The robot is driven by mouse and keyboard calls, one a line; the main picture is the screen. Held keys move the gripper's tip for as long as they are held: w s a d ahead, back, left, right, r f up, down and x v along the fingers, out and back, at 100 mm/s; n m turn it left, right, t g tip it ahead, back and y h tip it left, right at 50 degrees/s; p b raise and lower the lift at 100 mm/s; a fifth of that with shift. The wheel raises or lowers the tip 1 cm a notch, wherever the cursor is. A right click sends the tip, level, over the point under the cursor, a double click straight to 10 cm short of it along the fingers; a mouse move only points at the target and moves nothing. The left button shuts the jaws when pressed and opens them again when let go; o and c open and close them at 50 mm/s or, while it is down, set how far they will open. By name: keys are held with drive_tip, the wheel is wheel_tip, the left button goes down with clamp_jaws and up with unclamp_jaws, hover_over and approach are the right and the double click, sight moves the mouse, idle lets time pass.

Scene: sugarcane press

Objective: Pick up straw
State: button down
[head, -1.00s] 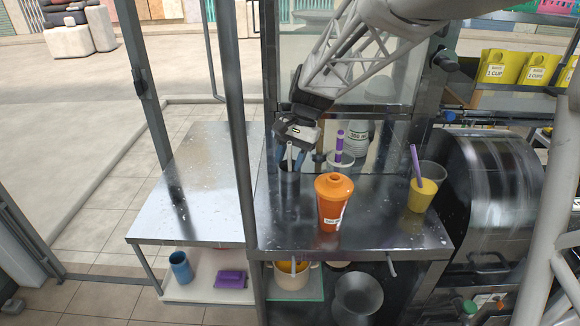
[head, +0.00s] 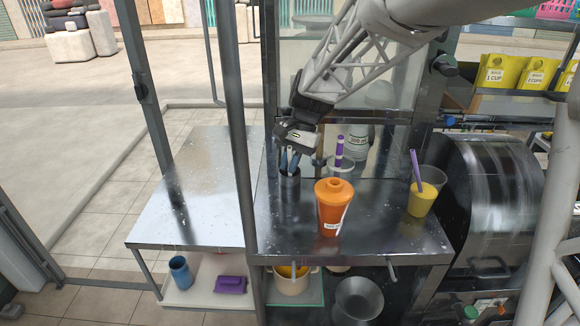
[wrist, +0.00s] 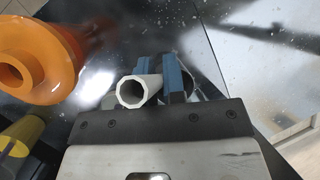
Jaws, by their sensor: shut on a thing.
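A pale, hollow straw (wrist: 139,91) shows end-on in the wrist view. My gripper (head: 290,160) has its blue fingers together around it, at the mouth of a dark metal cup (head: 290,188) on the steel counter. In the wrist view my gripper (wrist: 159,78) has one finger on each side of the straw's body. The straw is mostly hidden by the fingers in the head view, and its lower end is hidden in the cup.
An orange lidded cup (head: 332,208) stands close to the right of the metal cup. A yellow drink with a purple straw (head: 423,197) is further right. Purple straws (head: 339,152) stand in a container behind. The left table (head: 195,190) is clear.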

wheel_tip(320, 180, up, 18)
idle(0.7)
idle(0.6)
drive_tip(key=s+d+m+t+y, duration=0.1)
drive_tip(key=s+d+m+y, duration=0.4)
drive_tip(key=d+m, duration=0.5)
drive_tip(key=shift+s+r+m+t+y, duration=0.4)
drive_tip(key=shift+s+m, duration=0.5)
drive_tip(key=shift+s, duration=0.45)
drive_tip(key=shift+d+f, duration=0.1)
